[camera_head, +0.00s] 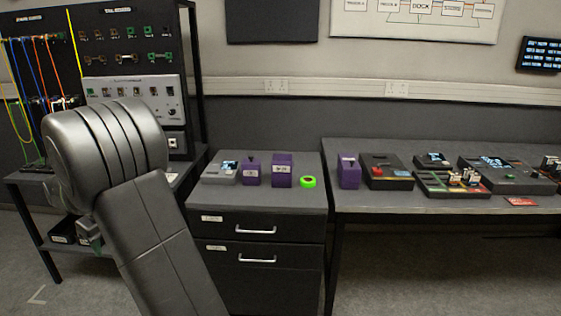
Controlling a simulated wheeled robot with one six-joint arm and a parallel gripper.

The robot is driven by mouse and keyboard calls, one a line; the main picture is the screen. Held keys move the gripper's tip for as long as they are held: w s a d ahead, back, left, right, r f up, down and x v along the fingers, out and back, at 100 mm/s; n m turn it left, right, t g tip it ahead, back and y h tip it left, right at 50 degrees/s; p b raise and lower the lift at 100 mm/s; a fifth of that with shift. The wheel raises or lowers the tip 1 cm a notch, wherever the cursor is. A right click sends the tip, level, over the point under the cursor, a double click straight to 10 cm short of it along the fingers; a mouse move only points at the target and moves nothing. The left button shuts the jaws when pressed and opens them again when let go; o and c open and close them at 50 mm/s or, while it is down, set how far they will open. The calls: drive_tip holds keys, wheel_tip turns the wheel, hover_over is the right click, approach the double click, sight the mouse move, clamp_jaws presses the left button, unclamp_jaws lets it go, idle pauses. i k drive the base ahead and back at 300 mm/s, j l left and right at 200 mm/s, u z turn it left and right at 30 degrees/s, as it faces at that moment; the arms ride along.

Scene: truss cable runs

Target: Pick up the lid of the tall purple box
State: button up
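Three purple pieces stand on the furniture. A purple box (282,171) with a white label stands on the drawer cabinet; it looks the widest there, and I cannot tell if its top is open or covered. Left of it is a narrower purple piece (251,173) with a small knob-like top and a label. A third purple piece (348,173) with a dark top part stands at the left end of the right table. Which of these is the lid is too small to tell. My arm rises at the left, well apart from them; my gripper is not clearly visible.
Several dark devices (386,172) fill the right table (430,205). A cable rack (130,60) stands behind my arm.

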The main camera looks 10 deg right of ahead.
sight(282, 164)
drive_tip(key=i+l+z, duration=0.1)
drive_tip(key=i, duration=1.55)
drive_tip(key=z, duration=0.4)
drive_tip(key=i+z, duration=0.1)
drive_tip(key=z, duration=0.65)
drive_tip(key=i+j+z, duration=0.1)
drive_tip(key=z, duration=0.3)
